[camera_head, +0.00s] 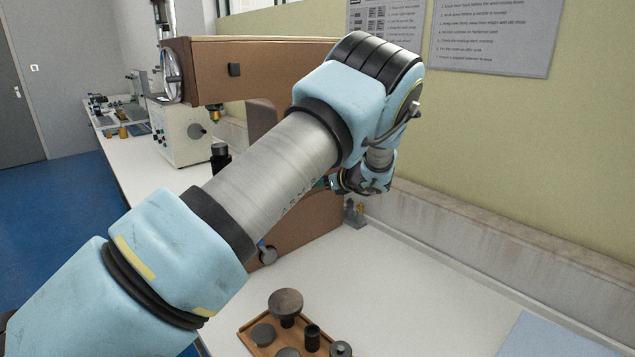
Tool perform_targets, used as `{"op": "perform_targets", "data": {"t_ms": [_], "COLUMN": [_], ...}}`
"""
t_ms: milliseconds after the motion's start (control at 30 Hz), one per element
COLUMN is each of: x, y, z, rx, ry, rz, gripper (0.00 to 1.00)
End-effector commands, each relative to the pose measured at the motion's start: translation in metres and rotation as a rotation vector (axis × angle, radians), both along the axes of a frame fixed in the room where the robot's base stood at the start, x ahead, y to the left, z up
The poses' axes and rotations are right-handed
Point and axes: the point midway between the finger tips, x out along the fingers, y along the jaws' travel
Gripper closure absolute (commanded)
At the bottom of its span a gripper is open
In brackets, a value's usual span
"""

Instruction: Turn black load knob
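A brown hardness tester (205,68) stands on the white bench behind my arm. No black load knob can be clearly made out; my arm covers much of the tester's column. My gripper (336,183) is beside the column, mostly hidden behind my wrist and forearm. Whether its fingers are open or touch anything cannot be seen.
A wooden tray (257,342) with several dark anvils lies at the front of the white bench (400,290). A grey knob or lever end (268,254) shows low on the tester. A pale-walled instrument (180,135) stands farther back. The right bench is mostly clear before the wall.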

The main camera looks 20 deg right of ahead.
Motion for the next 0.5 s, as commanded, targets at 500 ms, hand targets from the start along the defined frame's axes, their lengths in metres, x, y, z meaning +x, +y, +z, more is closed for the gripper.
{"op": "perform_targets", "data": {"t_ms": [500], "x": [-0.034], "y": [-0.012], "z": [0.012], "rx": [-0.004], "ry": [-0.001], "rz": [-0.003], "gripper": [0.54]}}
